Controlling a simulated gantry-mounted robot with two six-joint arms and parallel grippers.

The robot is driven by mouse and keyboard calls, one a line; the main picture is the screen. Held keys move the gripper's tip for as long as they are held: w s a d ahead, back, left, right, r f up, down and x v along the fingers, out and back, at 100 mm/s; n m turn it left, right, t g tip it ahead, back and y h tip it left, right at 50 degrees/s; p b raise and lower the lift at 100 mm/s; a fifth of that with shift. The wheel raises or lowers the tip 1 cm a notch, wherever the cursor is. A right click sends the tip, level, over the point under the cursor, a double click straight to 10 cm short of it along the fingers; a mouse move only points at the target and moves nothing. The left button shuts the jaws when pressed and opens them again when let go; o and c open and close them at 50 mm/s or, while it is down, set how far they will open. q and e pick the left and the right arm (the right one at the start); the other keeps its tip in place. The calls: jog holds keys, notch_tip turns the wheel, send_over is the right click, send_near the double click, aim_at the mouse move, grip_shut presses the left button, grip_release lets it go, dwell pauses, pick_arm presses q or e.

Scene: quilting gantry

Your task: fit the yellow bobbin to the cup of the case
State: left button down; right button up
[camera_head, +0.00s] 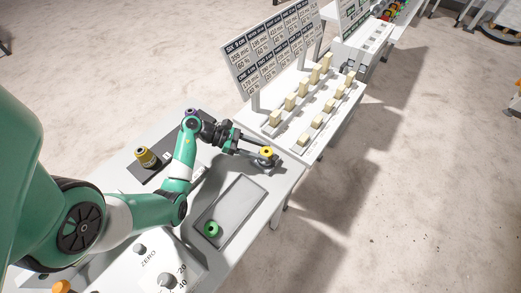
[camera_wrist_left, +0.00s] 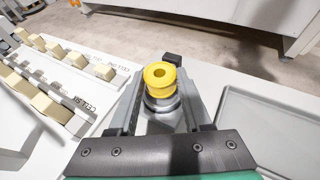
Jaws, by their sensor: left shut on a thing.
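The yellow bobbin (camera_head: 267,152) is at the tip of my left gripper (camera_head: 259,156), near the far right end of the bench. In the left wrist view the bobbin (camera_wrist_left: 160,76) is upright, with its round hole facing up, between the two fingertips of my left gripper (camera_wrist_left: 161,88). The gripper is shut on it. A grey round cup of the case (camera_wrist_left: 161,103) shows directly by the bobbin's lower rim. I cannot tell whether the bobbin is seated in it. My right gripper is in neither view.
A shallow grey tray (camera_head: 256,187) holds a green bobbin (camera_head: 212,229). A yellow-topped spool (camera_head: 146,157) stands on a dark mat. A rack with several cream blocks (camera_head: 303,139) and a sign board (camera_head: 275,55) stand beyond the gripper. A panel with knobs (camera_head: 140,248) is in front.

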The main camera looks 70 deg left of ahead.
pick_arm(q)
jog(key=shift+f+b, duration=1)
jog(key=shift+b, duration=0.05)
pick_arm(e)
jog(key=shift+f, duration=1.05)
pick_arm(q)
jog(key=shift+w+f, duration=0.1)
jog(key=shift+f, duration=0.05)
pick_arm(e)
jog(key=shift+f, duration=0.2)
pick_arm(q)
jog(key=shift+c, duration=1.3)
grip_release()
jog(key=shift+a, duration=0.1)
